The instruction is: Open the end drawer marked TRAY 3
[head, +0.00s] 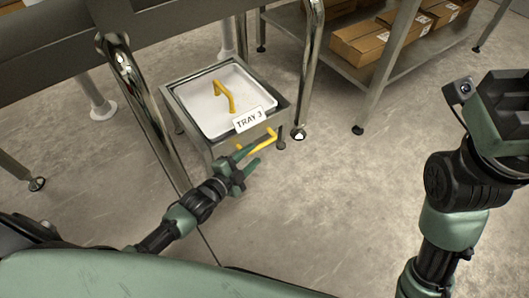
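A yellow pull bar (268,137) is on the front face. My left gripper (250,157) is at this bar, its green fingers apart. I cannot tell whether the bar lies between them or they touch it. My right arm is raised at the right edge; its wrist end (497,112) shows, but its fingers cannot be made out.
A steel shelf rack (330,62) with cardboard boxes (361,42) is at the back right. The concrete floor (330,200) in front and to the right is clear.

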